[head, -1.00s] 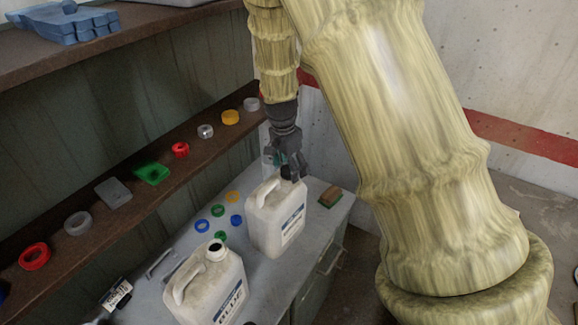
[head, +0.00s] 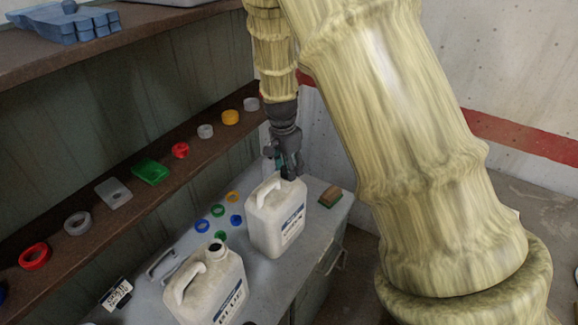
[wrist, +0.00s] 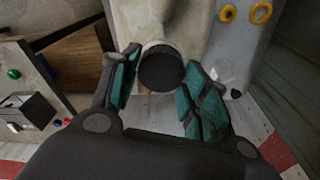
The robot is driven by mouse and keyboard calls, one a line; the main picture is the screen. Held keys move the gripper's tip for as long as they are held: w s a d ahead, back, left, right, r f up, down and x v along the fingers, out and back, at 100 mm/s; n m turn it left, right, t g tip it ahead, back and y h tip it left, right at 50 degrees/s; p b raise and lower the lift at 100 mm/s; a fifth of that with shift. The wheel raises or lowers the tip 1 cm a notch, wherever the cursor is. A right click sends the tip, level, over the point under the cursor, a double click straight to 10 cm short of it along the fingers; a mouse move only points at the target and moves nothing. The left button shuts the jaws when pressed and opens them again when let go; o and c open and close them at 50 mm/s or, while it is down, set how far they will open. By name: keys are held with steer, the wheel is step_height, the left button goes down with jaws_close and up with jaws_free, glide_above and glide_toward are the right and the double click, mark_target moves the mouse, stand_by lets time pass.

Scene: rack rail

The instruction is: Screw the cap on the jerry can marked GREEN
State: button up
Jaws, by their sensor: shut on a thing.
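Two white jerry cans stand on the grey bench in the head view. My gripper (head: 288,172) points down over the mouth of the farther can (head: 273,222). In the wrist view its teal-padded fingers are shut on a dark round cap (wrist: 161,68), which sits over that can's pale neck. Whether the cap is threaded on cannot be told. The farther can's label is too small to read.
Several small coloured rings, including a green ring (head: 217,210), lie on the bench (head: 180,235) left of the farther can. A brush-like block (head: 330,197) lies to its right. A brown shelf (head: 130,205) behind holds several rings and caps.

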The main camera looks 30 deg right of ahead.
steer(key=m, duration=0.6)
steer(key=shift+m+g, duration=0.4)
steer(key=m, duration=0.7)
steer(key=shift+g+y, duration=0.3)
steer(key=m, duration=0.6)
steer(key=shift+f+y, duration=0.1)
steer(key=shift+y, duration=0.3)
steer(key=m, duration=0.7)
steer(key=shift+m+y, duration=0.3)
steer(key=shift+y, duration=0.1)
steer(key=o, duration=1.2)
steer(key=shift+o, duration=0.2)
